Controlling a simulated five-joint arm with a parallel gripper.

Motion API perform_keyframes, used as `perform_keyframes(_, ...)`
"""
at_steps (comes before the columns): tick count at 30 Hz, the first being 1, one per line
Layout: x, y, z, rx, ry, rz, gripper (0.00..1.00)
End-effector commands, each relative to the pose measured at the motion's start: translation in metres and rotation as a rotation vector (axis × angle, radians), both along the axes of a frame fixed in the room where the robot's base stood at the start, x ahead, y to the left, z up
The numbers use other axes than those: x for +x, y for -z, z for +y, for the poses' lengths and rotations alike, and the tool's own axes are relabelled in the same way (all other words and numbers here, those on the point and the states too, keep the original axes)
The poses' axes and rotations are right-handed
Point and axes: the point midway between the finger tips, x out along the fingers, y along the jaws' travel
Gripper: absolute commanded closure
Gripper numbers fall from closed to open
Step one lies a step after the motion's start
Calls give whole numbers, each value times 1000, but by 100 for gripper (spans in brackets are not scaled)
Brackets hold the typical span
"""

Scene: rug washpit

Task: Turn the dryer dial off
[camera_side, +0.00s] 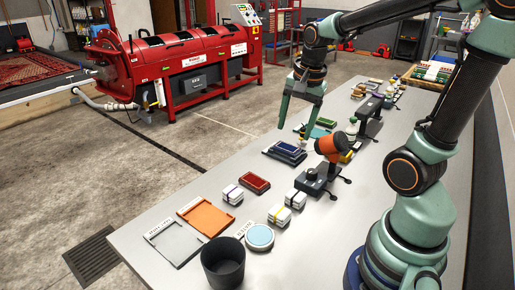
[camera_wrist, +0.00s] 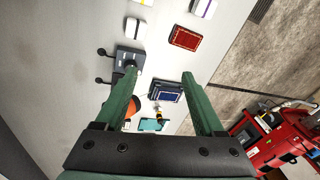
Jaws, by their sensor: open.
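The orange dryer (camera_side: 329,146) stands tilted on a dark grey base (camera_side: 316,186) near the middle of the table. A small round dark knob, seemingly the dial (camera_side: 311,174), sits on top of the base; its setting is too small to read. In the wrist view the base (camera_wrist: 129,58) shows beside the left finger, and the orange dryer (camera_wrist: 131,103) is partly hidden behind that finger. My gripper (camera_side: 298,124) is open and empty, pointing down above the table, behind and to the left of the dryer in the side view. It touches nothing that I can see.
A grey stand (camera_side: 370,115) is behind the dryer.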

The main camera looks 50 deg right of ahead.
Motion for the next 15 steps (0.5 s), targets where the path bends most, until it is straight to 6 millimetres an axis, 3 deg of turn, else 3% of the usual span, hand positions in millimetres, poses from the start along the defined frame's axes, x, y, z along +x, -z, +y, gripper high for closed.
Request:
perform_keyframes(3, -2, 17, -34, 77, 372, 54, 29)
perform_keyframes(9, -10, 42, -78, 157, 889, 118, 29)
perform_keyframes(15, -16, 54, -97, 184, 1134, 144, 29)
